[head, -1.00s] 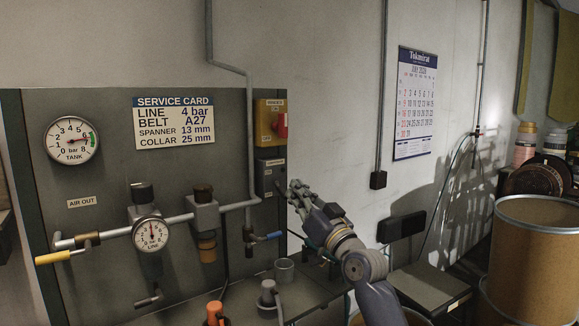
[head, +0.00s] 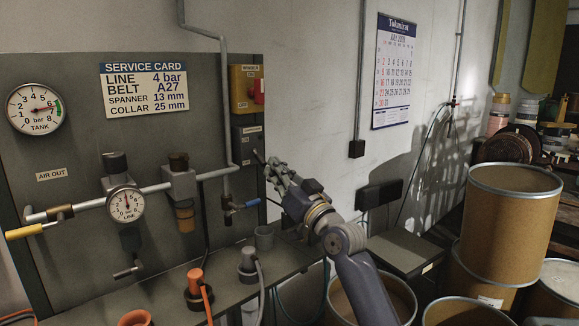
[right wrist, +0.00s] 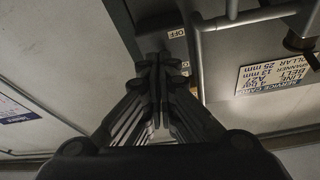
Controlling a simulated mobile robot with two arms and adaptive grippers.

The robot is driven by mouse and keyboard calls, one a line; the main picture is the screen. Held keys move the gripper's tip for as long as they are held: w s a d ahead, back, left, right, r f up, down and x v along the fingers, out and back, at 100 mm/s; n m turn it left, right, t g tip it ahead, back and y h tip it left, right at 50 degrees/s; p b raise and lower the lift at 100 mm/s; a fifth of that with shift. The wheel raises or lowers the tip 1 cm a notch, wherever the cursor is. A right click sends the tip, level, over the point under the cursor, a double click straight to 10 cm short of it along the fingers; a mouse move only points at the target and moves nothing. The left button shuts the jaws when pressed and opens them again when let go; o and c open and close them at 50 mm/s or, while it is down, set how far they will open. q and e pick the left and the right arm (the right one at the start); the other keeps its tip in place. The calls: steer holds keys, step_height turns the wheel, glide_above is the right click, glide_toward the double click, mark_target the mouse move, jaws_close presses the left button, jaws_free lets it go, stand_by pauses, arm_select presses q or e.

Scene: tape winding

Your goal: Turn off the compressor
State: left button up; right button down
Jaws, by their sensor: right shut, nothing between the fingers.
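The grey switch box (head: 249,146) with a small label, apparently the compressor switch, is mounted at the right edge of the dark panel, below the yellow box. A thin dark lever (head: 258,157) shows at its right side; its setting is hard to read. My right gripper (head: 271,167) is shut and empty, just to the right of the box's lower part; I cannot tell whether it touches. My left gripper is not in view.
The yellow box (head: 243,90) with a red knob is above. A blue-handled valve (head: 240,204) is below left of my gripper. Pipes and gauges cover the panel (head: 80,155). A bench (head: 120,305) with orange and grey fittings lies below. Drums (head: 510,215) stand right.

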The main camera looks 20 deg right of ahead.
steer(key=r+v, duration=0.1)
steer(key=v, duration=1)
steer(key=shift+s+d+r, duration=0.15)
steer(key=shift+s, duration=0.15)
